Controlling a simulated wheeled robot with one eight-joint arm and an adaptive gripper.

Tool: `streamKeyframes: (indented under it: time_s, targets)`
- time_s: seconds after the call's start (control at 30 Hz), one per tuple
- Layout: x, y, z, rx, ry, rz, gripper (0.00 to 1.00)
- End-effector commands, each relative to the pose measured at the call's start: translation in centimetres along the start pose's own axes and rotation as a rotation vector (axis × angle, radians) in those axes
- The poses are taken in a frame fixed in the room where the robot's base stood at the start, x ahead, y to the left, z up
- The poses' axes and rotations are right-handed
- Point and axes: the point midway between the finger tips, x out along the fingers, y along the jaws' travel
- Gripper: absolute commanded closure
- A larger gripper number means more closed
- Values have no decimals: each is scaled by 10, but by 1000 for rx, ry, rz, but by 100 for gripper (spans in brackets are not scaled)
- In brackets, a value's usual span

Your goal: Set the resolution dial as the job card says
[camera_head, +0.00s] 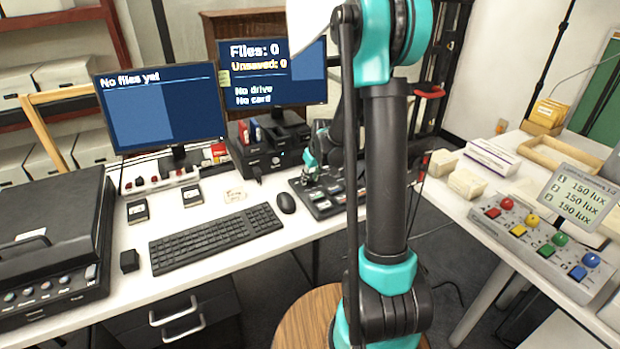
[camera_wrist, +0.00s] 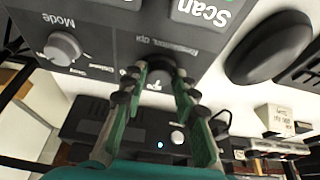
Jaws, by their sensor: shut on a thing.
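In the wrist view, a grey control panel (camera_wrist: 110,45) fills the upper part, upside down. The resolution dial (camera_wrist: 156,72) is a dark round knob under a label that reads "Resolution, dpi". My gripper (camera_wrist: 157,80) is shut on this dial, one finger on each side. The fingers hide much of the dial and its scale, so its setting cannot be read. In the head view my gripper (camera_head: 309,172) is at the panel on the desk, small and partly hidden by my arm.
A Mode dial (camera_wrist: 62,46) and a Scan button (camera_wrist: 203,10) are on the same panel. A mouse (camera_head: 286,203) and keyboard (camera_head: 216,238) lie left of it. Two monitors stand behind; the left monitor (camera_head: 160,105) reads "No files yet". A second table (camera_head: 480,265) is at right.

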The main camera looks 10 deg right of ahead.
Motion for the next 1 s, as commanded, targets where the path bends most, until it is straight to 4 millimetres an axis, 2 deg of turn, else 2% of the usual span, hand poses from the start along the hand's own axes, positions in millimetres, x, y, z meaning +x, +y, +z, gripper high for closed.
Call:
streamKeyframes:
  time_s: [0.3,0.77,0.8,0.93,1.0]
  targets:
    - [0,1,0,-85,0,-37,100]
    - [0,1,0,-98,-1,-41,100]
    - [0,1,0,-98,-1,-41,69]
    - [0,1,0,-97,-1,-41,53]
    - [0,1,0,-97,-1,-41,50]
